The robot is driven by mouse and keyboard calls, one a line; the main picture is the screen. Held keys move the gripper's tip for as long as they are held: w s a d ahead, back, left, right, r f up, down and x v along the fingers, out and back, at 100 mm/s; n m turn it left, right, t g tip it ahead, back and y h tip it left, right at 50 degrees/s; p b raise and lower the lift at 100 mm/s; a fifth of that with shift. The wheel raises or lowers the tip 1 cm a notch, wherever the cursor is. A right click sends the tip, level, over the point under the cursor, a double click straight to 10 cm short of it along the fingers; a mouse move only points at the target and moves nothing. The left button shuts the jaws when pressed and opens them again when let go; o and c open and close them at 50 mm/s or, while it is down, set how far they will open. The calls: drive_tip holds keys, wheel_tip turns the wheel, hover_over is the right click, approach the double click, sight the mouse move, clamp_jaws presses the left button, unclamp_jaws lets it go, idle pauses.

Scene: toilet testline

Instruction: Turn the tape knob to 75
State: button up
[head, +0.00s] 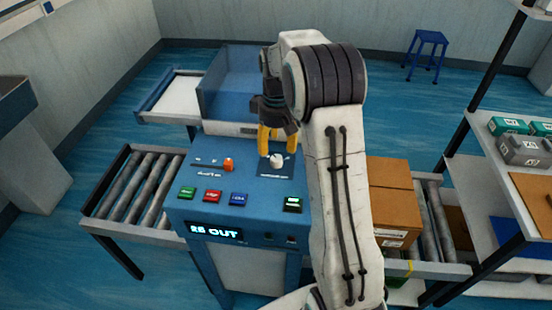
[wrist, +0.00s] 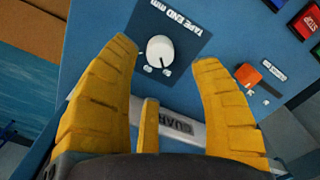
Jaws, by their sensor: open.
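The tape knob is a small white round knob (head: 277,160) on the right part of the blue console's sloped top. In the wrist view the knob (wrist: 160,50) sits on a dark plate lettered "TAPE END mm", with a dark pointer line on its lower right side. My yellow-fingered gripper (head: 276,143) hangs just behind and above the knob. In the wrist view my gripper (wrist: 182,72) is open, its fingers on either side of the knob and apart from it. The scale numbers are too small to read.
An orange selector (head: 229,164) sits left of the knob. Roller conveyors (head: 146,185) flank the console; cardboard boxes (head: 396,205) stand on the right one.

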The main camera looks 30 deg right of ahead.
sight(276, 158)
drive_tip(key=shift+f+p, duration=0.35)
drive_tip(key=shift+f, duration=2.8)
drive_tip(key=shift+c, duration=0.2)
clamp_jaws()
